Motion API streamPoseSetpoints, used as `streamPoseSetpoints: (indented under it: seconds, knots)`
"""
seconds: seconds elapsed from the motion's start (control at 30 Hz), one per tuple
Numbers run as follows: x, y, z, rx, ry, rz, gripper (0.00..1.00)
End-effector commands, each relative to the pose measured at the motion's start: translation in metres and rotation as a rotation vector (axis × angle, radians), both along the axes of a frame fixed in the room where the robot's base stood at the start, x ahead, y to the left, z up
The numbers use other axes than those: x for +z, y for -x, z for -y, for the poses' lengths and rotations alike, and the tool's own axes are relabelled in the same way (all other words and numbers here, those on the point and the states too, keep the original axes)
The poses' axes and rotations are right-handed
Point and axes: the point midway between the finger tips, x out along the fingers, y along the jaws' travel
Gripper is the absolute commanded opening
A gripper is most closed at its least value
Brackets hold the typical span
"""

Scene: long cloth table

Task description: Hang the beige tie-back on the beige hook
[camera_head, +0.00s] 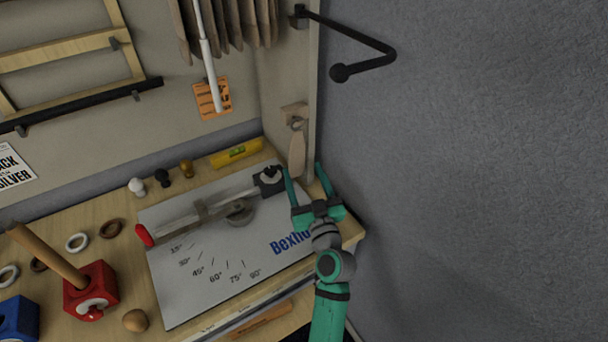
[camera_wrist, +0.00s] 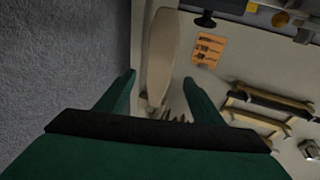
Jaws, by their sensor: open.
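The beige tie-back (camera_head: 297,153) is a long, flat strap hanging upright on the side panel at the table's right end. Its top meets the beige hook (camera_head: 294,111), a small plate with a round part below it, and it appears to hang there. The exact contact is too small to tell. In the wrist view the tie-back (camera_wrist: 161,52) runs lengthwise between the finger lines. My gripper (camera_head: 304,170) is open at its lower end, with one green finger to each side. In the wrist view my gripper (camera_wrist: 158,80) shows a gap on both sides of the strap.
A grey angle board (camera_head: 190,280) with a clamp bar lies on the table left of my gripper. A yellow level (camera_head: 237,153) lies behind it. A black bent rod (camera_head: 375,60) sticks out from the panel above right. The grey wall side is free.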

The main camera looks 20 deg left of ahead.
Motion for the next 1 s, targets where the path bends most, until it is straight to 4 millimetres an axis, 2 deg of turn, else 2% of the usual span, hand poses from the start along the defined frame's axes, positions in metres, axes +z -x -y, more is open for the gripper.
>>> streamPoseSetpoints:
  seconds: [0.6,0.77,1.0]
  knots:
    - [-0.018,0.074,0.056,-0.002,-0.001,-0.002,0.62]
    - [-0.019,0.082,0.061,-0.001,-0.001,0.001,0.62]
    - [-0.019,0.083,0.062,0.000,-0.001,0.001,0.62]
